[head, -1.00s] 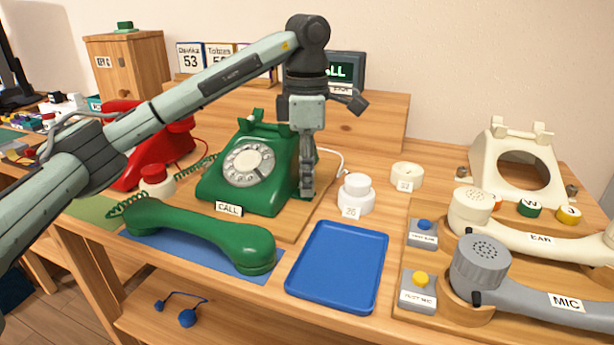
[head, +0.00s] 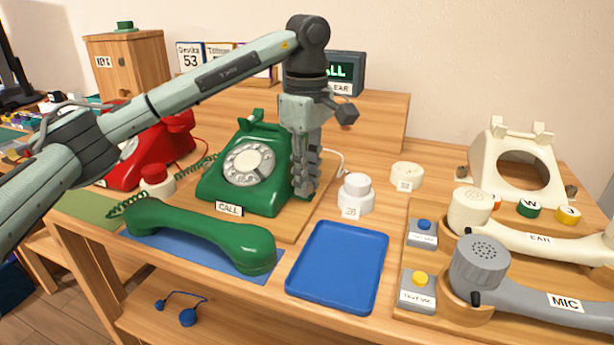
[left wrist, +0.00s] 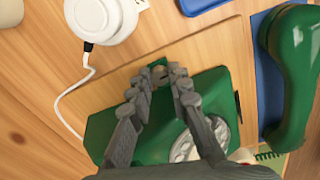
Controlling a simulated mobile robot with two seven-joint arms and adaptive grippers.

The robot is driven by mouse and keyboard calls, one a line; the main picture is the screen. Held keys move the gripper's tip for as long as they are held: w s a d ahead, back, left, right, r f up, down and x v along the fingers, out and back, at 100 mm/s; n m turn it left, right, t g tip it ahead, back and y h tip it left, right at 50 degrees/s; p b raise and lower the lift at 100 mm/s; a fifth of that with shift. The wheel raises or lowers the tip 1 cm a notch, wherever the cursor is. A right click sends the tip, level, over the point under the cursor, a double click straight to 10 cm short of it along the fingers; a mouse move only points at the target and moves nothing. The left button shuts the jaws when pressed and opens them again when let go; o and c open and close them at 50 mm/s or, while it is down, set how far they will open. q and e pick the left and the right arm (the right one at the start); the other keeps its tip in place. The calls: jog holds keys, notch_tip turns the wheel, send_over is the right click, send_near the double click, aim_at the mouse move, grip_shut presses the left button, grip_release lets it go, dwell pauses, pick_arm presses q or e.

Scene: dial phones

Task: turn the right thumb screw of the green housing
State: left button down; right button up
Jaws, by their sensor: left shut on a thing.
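The green phone housing (head: 232,191) with its white dial stands on a wooden board, a CALL label at its front. My left gripper (head: 305,190) comes down from above at the housing's right side. In the left wrist view, my left gripper (left wrist: 164,84) has its fingers around a small knob, the right thumb screw (left wrist: 159,73), at the housing's side. The gripper is shut on it. In the head view the fingers hide the screw. My right gripper is not in view.
The green handset (head: 200,236) lies on a blue mat in front of the phone. An empty blue tray (head: 338,302) sits to its right. White round pieces (head: 356,194) stand just right of the gripper. A red phone (head: 150,150) is at the left.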

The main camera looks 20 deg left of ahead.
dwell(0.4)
pick_arm(q)
jog(key=c, duration=1.7)
grip_release()
notch_tip(320, 180, up, 12)
